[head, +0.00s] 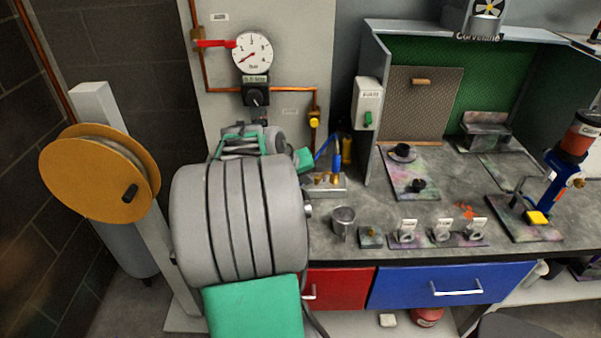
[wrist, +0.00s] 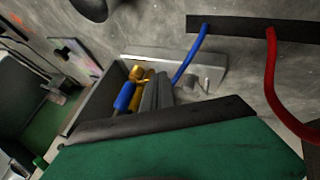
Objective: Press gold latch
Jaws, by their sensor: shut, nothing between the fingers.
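In the wrist view a gold latch (wrist: 139,76) sits on a fitting beside a blue cylinder (wrist: 124,96). My gripper (wrist: 160,84) is shut and empty, its grey fingers right beside the gold part. I cannot tell whether they touch it. In the head view gold fittings (head: 321,179) sit low on a grey metal block (head: 338,190) on the bench, with the blue cylinder (head: 336,154) upright above them. My gripper (head: 304,159) is just left of that cylinder, its fingertips hard to make out.
A blue hose (wrist: 190,55) runs close to the fingers, and a red hose (wrist: 274,85) lies farther right. A metal cup (head: 343,221) and small fixtures (head: 408,236) stand along the bench front. The booth (head: 369,120) wall rises to the right.

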